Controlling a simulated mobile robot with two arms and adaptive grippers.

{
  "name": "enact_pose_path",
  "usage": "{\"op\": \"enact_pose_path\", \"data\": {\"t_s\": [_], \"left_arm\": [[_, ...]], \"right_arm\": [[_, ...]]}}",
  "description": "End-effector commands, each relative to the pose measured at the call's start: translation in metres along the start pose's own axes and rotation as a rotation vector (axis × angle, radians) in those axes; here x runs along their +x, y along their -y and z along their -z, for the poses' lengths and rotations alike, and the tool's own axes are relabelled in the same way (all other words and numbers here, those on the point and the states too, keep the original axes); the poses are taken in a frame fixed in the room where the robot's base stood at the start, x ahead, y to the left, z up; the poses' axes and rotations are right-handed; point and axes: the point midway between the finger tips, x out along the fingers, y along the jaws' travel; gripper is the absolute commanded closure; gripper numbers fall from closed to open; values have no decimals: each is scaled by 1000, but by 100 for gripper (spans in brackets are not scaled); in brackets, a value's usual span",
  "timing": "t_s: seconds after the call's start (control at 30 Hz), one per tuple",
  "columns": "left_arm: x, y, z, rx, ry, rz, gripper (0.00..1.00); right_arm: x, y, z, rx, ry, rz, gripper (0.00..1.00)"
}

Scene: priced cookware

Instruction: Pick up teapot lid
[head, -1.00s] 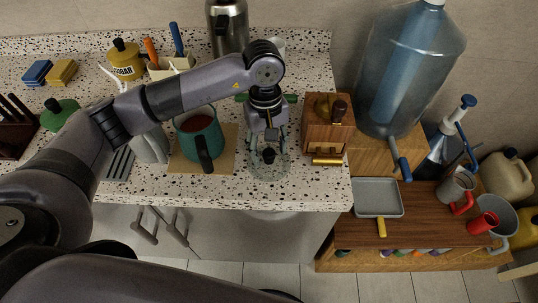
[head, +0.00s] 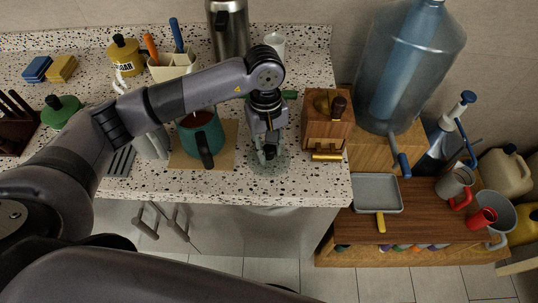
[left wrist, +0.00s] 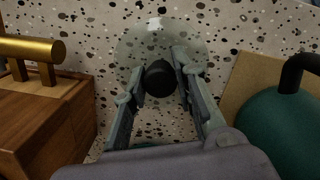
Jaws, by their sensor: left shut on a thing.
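The teapot lid (left wrist: 150,38) is a round clear glass disc with a black knob (left wrist: 160,80). It lies on the speckled counter near the front edge, and its rim also shows in the head view (head: 284,165). My left gripper (head: 268,156) points down over the lid. In the left wrist view its two fingers (left wrist: 161,84) are on either side of the knob and shut on it. In the head view the knob is mostly hidden by the fingers. I cannot see a clear gap between lid and counter. My right gripper is not in view.
A teal pot (head: 202,136) stands on a tan board (head: 226,158) left of the lid. A wooden grinder box (head: 321,128) with a brass-coloured handle stands close on the right. A steel flask (head: 228,30) is behind. The counter's front edge (head: 250,203) is near.

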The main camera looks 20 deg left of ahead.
Motion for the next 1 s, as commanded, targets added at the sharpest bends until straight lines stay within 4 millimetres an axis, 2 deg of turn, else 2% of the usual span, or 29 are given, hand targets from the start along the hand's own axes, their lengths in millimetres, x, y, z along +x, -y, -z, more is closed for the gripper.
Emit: {"op": "enact_pose_path", "data": {"t_s": [0.13, 0.47, 0.67, 0.87, 1.0], "left_arm": [[0, 0, 0, 0, 0, 0, 100], [-1, 0, 0, 0, 0, -1, 100], [-11, -1, 0, -1, -2, -4, 100], [-45, -2, -4, 2, -4, -6, 100], [-85, -1, -9, 3, -7, -7, 100]], "right_arm": [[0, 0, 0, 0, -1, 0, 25], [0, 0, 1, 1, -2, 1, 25], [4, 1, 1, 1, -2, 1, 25], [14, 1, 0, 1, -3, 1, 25], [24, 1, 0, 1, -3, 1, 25]]}}
